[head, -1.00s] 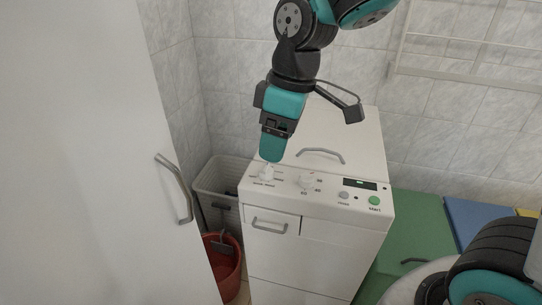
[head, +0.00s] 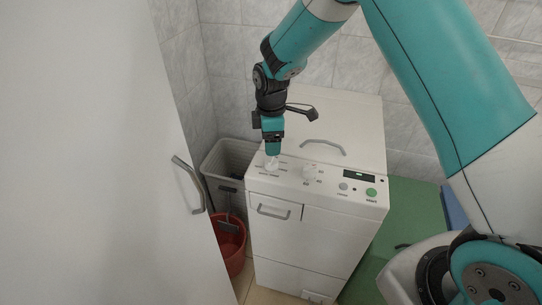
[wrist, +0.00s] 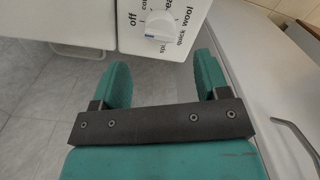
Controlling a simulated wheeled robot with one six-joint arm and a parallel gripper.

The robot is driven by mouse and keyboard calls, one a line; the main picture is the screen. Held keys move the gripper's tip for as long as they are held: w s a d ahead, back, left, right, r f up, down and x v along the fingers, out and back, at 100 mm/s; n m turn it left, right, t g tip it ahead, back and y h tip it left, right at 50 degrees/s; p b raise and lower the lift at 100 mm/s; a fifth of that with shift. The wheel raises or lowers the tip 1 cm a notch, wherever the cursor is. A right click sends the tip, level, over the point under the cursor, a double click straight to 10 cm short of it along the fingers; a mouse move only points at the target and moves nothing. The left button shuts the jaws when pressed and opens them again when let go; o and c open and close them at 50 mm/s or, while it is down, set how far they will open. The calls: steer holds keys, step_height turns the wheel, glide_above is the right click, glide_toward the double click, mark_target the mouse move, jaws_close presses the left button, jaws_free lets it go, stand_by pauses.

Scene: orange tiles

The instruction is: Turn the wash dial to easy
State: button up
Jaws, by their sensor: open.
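The wash dial is a white knob (head: 271,162) at the left end of the washing machine's top panel (head: 320,182). In the wrist view the dial (wrist: 160,24) shows near the top, ringed by words including "off", "wool" and "quick"; others, one starting "ea", are cut off. A blue mark shows on the knob's lower left side; which word it points at is unclear. My gripper (head: 273,149) points down at the dial in the head view. In the wrist view my gripper (wrist: 162,62) is open and empty, its fingers apart, with the dial beyond the gap between them.
A second white knob (head: 309,172), a display (head: 359,176), a grey button (head: 343,187) and a green button (head: 371,193) sit right of the dial. A white cabinet door (head: 90,160) stands at left. A basket (head: 228,160) and red bucket (head: 232,245) are beside the machine.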

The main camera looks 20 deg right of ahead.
mark_target(271, 158)
step_height(271, 158, down, 8)
steer(key=shift+r+p, duration=0.25)
steer(key=shift+p, duration=0.4)
steer(key=c, duration=0.9)
